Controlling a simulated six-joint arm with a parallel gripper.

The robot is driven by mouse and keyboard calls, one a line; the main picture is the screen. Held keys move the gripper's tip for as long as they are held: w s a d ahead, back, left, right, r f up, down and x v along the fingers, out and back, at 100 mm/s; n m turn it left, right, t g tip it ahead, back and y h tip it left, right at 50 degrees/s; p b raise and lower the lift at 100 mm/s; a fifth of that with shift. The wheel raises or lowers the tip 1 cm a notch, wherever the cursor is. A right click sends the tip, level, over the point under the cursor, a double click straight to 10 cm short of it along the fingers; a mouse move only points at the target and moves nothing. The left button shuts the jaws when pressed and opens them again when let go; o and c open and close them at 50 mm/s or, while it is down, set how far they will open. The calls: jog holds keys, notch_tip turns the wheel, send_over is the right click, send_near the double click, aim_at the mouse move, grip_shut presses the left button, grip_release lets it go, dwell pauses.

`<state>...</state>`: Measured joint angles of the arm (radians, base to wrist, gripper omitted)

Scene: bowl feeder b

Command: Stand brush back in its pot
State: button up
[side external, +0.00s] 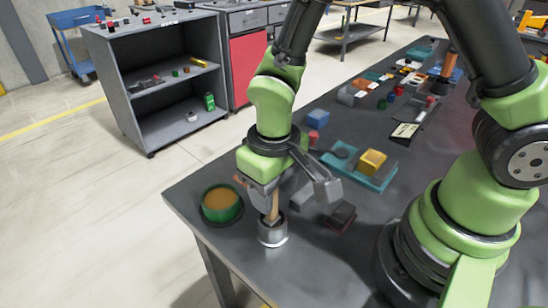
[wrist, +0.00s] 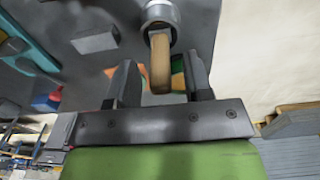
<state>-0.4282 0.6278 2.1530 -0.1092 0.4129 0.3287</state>
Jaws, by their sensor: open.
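The brush shows as a wooden handle (side external: 273,207) that stands up from a small metal pot (side external: 273,235) near the table's front edge. Its lower end is inside the pot and its bristles are hidden. In the wrist view the pot (wrist: 161,11) is at the top, and the handle (wrist: 160,65) points from it toward my gripper (wrist: 161,72). The jaws are open, one on each side of the handle, with visible gaps. In the side view my gripper (side external: 273,192) is right above the pot, around the handle's upper part.
A green bowl with orange-brown contents (side external: 221,204) stands left of the pot, near the table edge. A teal tray with a yellow block (side external: 372,162) and a blue block (side external: 317,119) are farther back.

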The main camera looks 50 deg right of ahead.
notch_tip(320, 180, up, 11)
jog(key=shift+f, duration=0.1)
jog(key=s+d+r+m+t+y, duration=0.2)
jog(key=s+d+r+m+t, duration=0.2)
jog(key=s+d+r+t, duration=0.3)
jog(key=v, duration=0.4)
jog(key=shift+s+d+r, duration=0.2)
jog(key=shift+s+d, duration=0.1)
